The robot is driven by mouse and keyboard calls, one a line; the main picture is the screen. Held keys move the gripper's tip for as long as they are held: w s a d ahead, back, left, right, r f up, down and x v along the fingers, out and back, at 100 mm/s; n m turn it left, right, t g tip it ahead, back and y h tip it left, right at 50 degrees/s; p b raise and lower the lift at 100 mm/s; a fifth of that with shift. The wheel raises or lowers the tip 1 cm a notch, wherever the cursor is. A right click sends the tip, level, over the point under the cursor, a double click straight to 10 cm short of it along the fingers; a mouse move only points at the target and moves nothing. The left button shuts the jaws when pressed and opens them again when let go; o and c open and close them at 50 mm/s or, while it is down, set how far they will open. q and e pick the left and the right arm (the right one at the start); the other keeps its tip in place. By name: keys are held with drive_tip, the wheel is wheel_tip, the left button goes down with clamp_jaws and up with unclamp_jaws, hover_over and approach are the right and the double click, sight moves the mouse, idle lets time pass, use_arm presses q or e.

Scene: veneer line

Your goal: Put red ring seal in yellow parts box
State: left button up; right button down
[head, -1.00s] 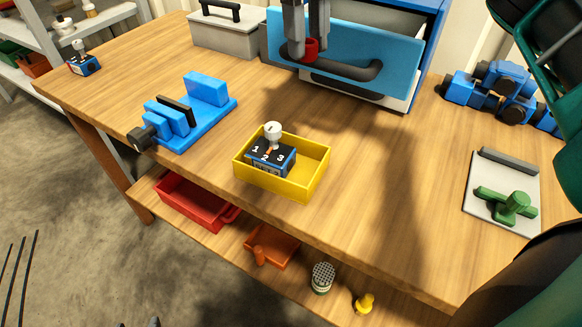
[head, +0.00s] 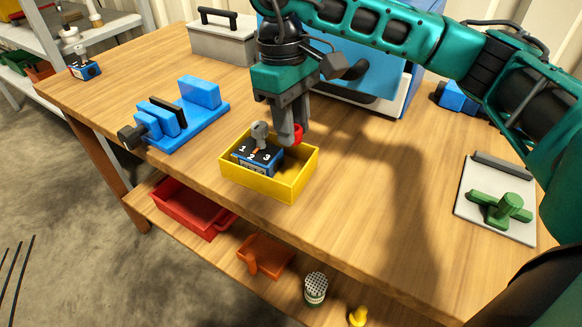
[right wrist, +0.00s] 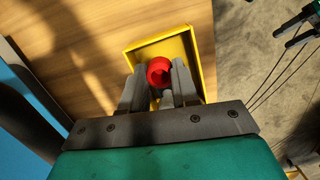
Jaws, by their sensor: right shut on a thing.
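The red ring seal (head: 297,134) is held between the fingers of my right gripper (head: 290,138). It also shows in the right wrist view (right wrist: 160,71), with a finger on each side. The yellow parts box (head: 297,190) stands on the table near its front edge. In the head view the gripper and ring overlap the box's back rim, and the right wrist view shows the ring over the box (right wrist: 205,62). A blue block with a grey knob (head: 258,157) sits in the left part of the box.
A blue vise (head: 180,118) stands left of the box, and a grey toolbox (head: 222,38) behind. A blue drawer unit is partly hidden by my right arm. A plate with a green handle (head: 497,200) lies at the right. A red bin (head: 190,209) is on the lower shelf.

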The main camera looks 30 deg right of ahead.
sight(292, 179)
wheel_tip(292, 179, down, 9)
drive_tip(key=shift+f, duration=0.1)
idle(0.3)
drive_tip(key=shift+f+b, duration=0.15)
drive_tip(key=shift+b, duration=0.25)
drive_tip(key=c, duration=1.1)
unclamp_jaws()
drive_tip(key=shift+r+p, duration=0.3)
drive_tip(key=r, duration=0.4)
drive_tip(key=w+r, duration=0.1)
drive_tip(key=r, duration=0.6)
drive_tip(key=shift+w+a+r, duration=0.15)
drive_tip(key=shift+a+r, duration=0.15)
drive_tip(key=shift+r, duration=0.1)
